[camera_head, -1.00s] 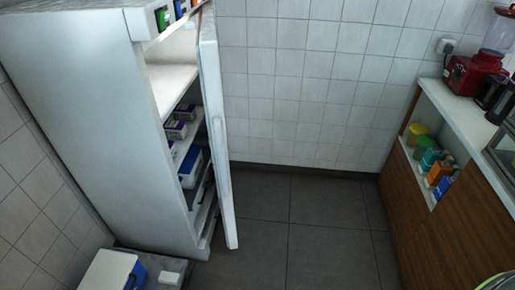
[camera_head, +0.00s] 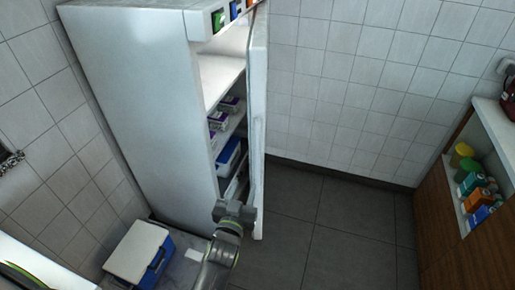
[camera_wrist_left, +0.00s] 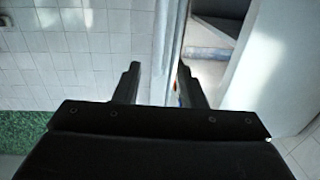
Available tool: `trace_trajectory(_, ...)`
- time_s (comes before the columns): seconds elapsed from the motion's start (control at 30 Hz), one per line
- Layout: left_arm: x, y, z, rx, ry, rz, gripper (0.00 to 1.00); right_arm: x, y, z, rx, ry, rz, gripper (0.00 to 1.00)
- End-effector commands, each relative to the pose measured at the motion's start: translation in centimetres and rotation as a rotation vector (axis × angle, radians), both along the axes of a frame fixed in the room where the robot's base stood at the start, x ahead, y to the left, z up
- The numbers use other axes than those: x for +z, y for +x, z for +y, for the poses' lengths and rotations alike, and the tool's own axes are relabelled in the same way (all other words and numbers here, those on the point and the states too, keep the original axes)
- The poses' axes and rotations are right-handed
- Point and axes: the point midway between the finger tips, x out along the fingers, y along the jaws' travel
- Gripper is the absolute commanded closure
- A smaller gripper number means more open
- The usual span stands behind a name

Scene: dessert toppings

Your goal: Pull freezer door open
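The white freezer (camera_head: 140,95) stands at left centre in the head view. Its door (camera_head: 257,120) is partly open, seen nearly edge-on, with shelves showing behind it. My left gripper (camera_head: 236,210) is in front of the lower part of the opening, near the door's lower end. In the left wrist view, the left gripper's two fingers (camera_wrist_left: 158,84) are apart. The upright door edge (camera_wrist_left: 172,45) shows beyond and between them; I cannot tell whether they touch it. My right gripper is not in view.
Boxes (camera_head: 228,155) lie on the freezer shelves. A blue and white cooler box (camera_head: 140,254) sits on the floor left of my left arm. A wooden counter (camera_head: 452,235) with bottles stands at right. Grey floor (camera_head: 325,235) between is clear.

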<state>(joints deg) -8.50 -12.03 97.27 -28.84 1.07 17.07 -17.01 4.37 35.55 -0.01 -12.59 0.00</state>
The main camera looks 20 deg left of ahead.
Motion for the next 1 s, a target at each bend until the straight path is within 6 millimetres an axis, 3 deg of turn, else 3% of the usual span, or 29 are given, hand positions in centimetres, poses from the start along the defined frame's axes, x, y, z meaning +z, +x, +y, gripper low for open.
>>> trace_trajectory(0.27,-0.3,3.2,0.2,-0.001,0.002,-0.009,0.63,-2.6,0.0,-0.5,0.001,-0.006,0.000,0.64)
trace_trajectory(1.0,-0.3,15.3,0.9,0.000,0.001,-0.004,0.63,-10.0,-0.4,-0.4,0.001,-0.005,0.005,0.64)
